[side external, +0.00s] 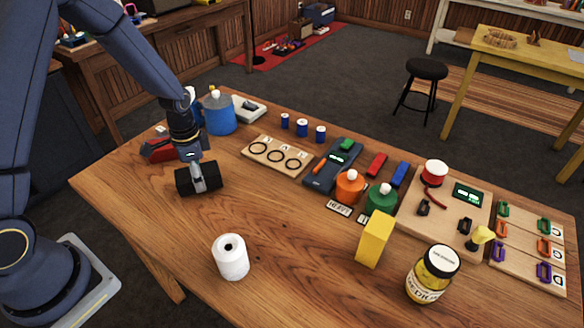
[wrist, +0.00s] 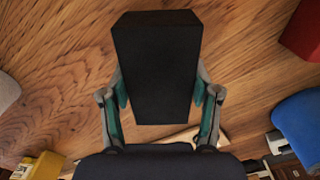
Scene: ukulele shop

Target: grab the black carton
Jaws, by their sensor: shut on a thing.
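The black carton (side external: 184,181) is at the left part of the wooden table in the side view. In the wrist view the black carton (wrist: 156,65) fills the middle, its dark face toward the camera. My gripper (side external: 199,178) comes down from above with its fingers around the carton. In the wrist view my gripper (wrist: 160,97) has a teal-padded finger against each side of the carton. It is shut on the carton. Whether the carton touches the table or is slightly raised I cannot tell.
A red object (side external: 158,149) and a blue container (side external: 219,114) stand close behind my gripper. A white roll (side external: 231,258) stands toward the front. A wooden board with rings (side external: 277,156) lies to the right. The table between carton and roll is clear.

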